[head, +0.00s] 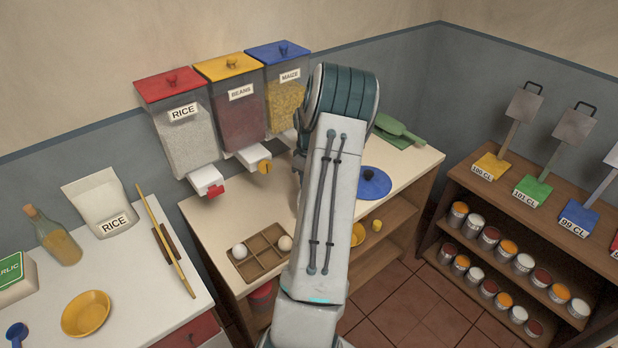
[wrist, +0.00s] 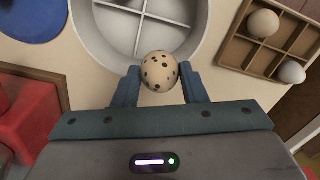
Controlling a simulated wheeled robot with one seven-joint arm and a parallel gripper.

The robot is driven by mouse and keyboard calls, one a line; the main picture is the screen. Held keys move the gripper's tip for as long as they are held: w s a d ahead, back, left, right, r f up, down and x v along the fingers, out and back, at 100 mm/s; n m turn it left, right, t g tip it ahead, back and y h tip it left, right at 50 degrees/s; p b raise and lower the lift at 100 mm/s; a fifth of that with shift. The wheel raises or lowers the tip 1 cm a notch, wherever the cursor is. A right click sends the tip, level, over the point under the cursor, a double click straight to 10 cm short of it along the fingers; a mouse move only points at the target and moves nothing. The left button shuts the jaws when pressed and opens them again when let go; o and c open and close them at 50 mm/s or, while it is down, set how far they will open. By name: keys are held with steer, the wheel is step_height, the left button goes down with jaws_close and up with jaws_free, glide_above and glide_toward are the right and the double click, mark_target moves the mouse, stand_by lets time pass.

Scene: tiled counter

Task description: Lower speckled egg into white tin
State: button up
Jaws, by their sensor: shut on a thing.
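In the wrist view my gripper (wrist: 160,88) is shut on the speckled egg (wrist: 159,71), which is cream with dark spots and sits between the two blue fingertips. Beyond the egg is the round white tin (wrist: 193,57), divided inside by thin walls into compartments. The egg appears over the near rim of the tin; its height above it I cannot tell. No egg shows in the visible part of the tin. In the head view my arm hides the gripper, the speckled egg and most or all of the tin.
A wooden divided tray (head: 240,268) with plain eggs (head: 285,243) stands left of my arm; it also shows in the wrist view (wrist: 233,52). A blue lid (head: 373,183) lies right of my arm. Rice, beans and maize dispensers (head: 185,135) line the wall behind.

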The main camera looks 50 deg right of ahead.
steer(key=shift+f+b, duration=1.45)
steer(key=shift+f, duration=0.9)
steer(key=shift+f+b, duration=1.65)
steer(key=shift+f, duration=0.9)
steer(key=o, duration=0.7)
step_height(320, 180, up, 14)
steer(key=shift+f+b, duration=0.1)
steer(key=shift+b, duration=0.65)
